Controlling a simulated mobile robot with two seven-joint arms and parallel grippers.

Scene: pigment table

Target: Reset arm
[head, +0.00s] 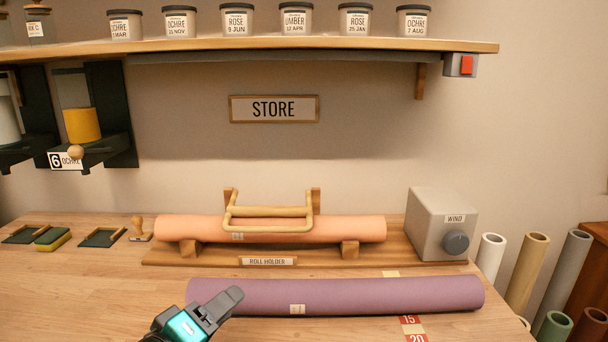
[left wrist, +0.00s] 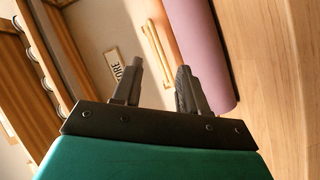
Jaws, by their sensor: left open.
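My left gripper (head: 222,303) is at the bottom of the head view, in front of the left part of a purple roll (head: 390,294) lying on the table. In the left wrist view its two fingers (left wrist: 158,85) stand apart with nothing between them. The purple roll (left wrist: 200,45) also shows there, beyond the right finger. I cannot tell whether the gripper touches the roll. My right gripper is in neither view.
An orange roll (head: 180,228) lies in the wooden roll holder (head: 390,255) under a handled bar (head: 268,212). A grey WIND box (head: 432,222) stands right of it. Jars (head: 238,20) line the shelf (head: 300,45) above. Upright rolls (head: 525,270) stand at the right. The table's left front (head: 70,295) is clear.

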